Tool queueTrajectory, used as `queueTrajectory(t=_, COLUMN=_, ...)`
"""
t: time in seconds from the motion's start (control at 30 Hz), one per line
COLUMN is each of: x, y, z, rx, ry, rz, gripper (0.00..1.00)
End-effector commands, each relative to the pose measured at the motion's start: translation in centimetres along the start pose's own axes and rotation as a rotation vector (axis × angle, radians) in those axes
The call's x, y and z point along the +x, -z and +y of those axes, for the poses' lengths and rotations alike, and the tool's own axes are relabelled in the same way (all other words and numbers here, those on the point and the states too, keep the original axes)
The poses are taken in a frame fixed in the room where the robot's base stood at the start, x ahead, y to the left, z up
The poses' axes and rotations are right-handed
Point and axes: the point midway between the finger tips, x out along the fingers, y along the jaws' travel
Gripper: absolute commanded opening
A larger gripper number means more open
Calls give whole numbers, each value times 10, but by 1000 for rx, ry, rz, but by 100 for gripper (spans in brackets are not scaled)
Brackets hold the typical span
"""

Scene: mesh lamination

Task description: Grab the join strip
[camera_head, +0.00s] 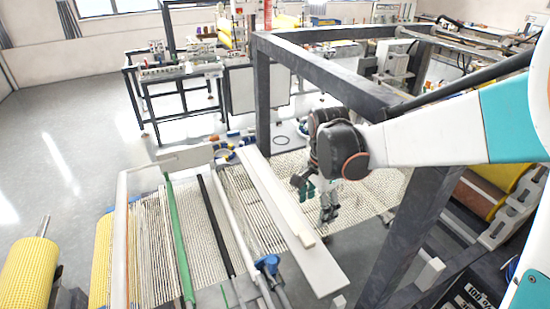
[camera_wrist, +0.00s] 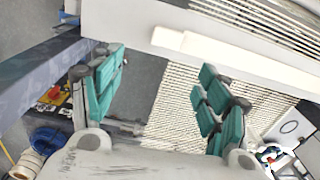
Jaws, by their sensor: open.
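The join strip appears to be the narrow off-white bar (camera_head: 282,204) lying lengthwise on a long white board (camera_head: 328,270). In the wrist view the bar (camera_wrist: 235,58) runs along the board (camera_wrist: 130,20), beyond the fingertips and toward the right. My gripper (camera_head: 318,198) hangs just right of the board in the head view, above the mesh. In the wrist view its teal-padded fingers (camera_wrist: 163,75) are wide apart, with nothing between them. My gripper and the bar look apart; the exact height gap is hard to tell.
White mesh (camera_head: 370,190) spreads beneath my gripper. A dark grey frame (camera_head: 262,95) stands around my arm, with one post close on the right. Green and black rods (camera_head: 180,240) cross the mesh at left.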

Motion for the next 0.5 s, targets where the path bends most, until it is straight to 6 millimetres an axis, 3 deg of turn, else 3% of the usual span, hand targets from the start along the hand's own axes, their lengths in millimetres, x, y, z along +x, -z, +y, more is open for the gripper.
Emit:
queueTrajectory(t=0.17, x=7, y=-2, z=-6, rx=40, ry=-20, rz=-6, gripper=69)
queueTrajectory(t=0.5, x=67, y=-2, z=-6, rx=41, ry=-20, rz=-5, gripper=69)
